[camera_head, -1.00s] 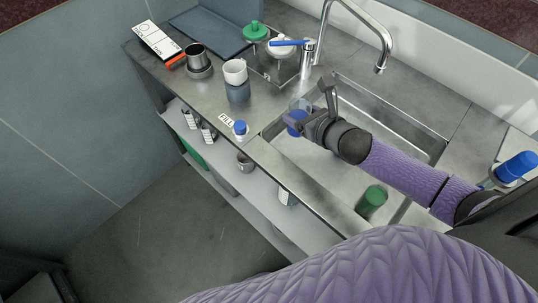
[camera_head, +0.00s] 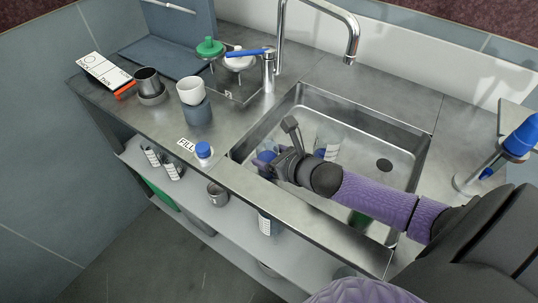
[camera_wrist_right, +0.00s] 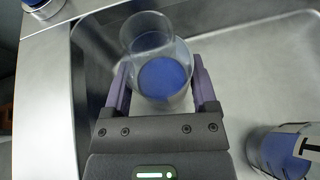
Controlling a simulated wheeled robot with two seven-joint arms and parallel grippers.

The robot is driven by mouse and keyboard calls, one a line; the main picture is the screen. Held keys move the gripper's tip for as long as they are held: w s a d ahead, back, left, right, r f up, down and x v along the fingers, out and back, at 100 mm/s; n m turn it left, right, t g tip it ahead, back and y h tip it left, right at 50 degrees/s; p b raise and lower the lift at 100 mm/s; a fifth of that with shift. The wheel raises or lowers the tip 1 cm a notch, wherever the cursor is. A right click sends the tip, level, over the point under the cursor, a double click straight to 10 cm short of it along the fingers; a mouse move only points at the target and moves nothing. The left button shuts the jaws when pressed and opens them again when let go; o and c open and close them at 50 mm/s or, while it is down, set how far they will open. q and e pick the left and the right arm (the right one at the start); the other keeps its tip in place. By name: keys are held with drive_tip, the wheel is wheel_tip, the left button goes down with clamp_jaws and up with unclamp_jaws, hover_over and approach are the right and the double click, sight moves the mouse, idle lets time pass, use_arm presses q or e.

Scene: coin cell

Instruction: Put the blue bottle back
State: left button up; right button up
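A clear bottle with blue in it (camera_head: 265,157) is at the left end of the sink. In the right wrist view this clear bottle (camera_wrist_right: 163,75) stands between the two fingers, which press close on both sides. My right gripper (camera_head: 274,160) is shut on it; the head view hides part of the bottle behind the hand. A second clear vessel with blue and a printed label (camera_wrist_right: 285,150) lies in the sink at the lower right of the wrist view; it also shows behind the hand in the head view (camera_head: 326,150). My left gripper is not in view.
The sink (camera_head: 405,140) has a tall tap (camera_head: 270,70). Bottles sit on the shelf below.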

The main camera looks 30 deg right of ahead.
drive_tip(key=o, duration=0.3)
drive_tip(key=shift+s+r, duration=0.1)
drive_tip(key=shift+r, duration=0.15)
use_arm(q)
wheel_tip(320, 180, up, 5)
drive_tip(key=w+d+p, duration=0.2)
drive_tip(key=p, duration=0.3)
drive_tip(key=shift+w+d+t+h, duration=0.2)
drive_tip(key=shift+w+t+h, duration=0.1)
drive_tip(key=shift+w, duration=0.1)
use_arm(e)
drive_tip(key=shift+v, duration=5.85)
